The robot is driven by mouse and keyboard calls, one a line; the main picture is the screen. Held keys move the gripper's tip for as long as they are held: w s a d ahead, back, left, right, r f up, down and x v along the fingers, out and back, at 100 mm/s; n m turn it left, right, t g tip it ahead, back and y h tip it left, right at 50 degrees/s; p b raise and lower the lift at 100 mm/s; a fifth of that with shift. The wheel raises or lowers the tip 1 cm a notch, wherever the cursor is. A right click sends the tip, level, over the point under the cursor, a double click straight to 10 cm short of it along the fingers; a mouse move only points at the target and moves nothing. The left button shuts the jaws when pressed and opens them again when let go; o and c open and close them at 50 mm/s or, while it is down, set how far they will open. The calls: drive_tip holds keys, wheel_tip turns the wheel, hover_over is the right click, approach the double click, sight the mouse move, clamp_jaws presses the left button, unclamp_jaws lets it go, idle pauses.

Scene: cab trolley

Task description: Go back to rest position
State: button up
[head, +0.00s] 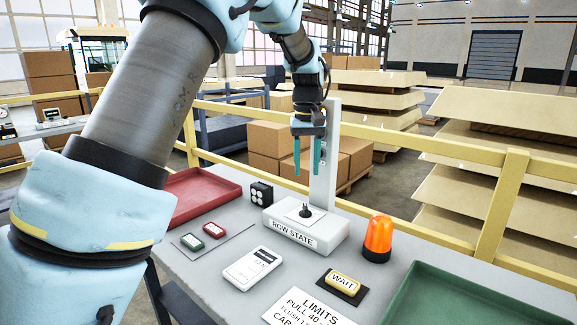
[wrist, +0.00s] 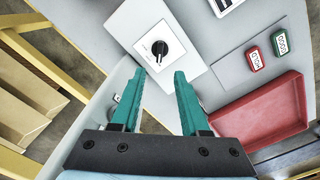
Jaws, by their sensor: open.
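My gripper (head: 307,158) has two teal fingers pointing down. It hangs in the air above the white ROW STATE box (head: 328,232), in front of its upright post. In the wrist view the fingers (wrist: 161,75) are apart with nothing between them. The black knob (head: 306,211) on the box's white plate stands below the fingertips and clear of them. The knob also shows in the wrist view (wrist: 159,48), just beyond the fingertips.
On the grey table are a red tray (head: 205,194), red and green tags (head: 203,236), a black block (head: 261,193), a white handheld device (head: 252,266), a WAIT block (head: 343,283), an orange beacon (head: 378,240) and a green tray (head: 440,297). A yellow railing (head: 400,150) runs behind.

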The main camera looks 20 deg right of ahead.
drive_tip(key=s+a+f+n, duration=0.1)
drive_tip(key=a+f, duration=0.1)
drive_tip(key=a, duration=1.2)
drive_tip(key=s+a+f+n, duration=0.1)
drive_tip(key=s+a+f, duration=0.15)
drive_tip(key=a, duration=1.15)
drive_tip(key=s+a+f+t, duration=0.1)
drive_tip(key=s+a+f, duration=0.2)
drive_tip(key=s+a, duration=0.5)
drive_tip(key=shift+a+t, duration=0.3)
drive_tip(key=shift+a, duration=0.25)
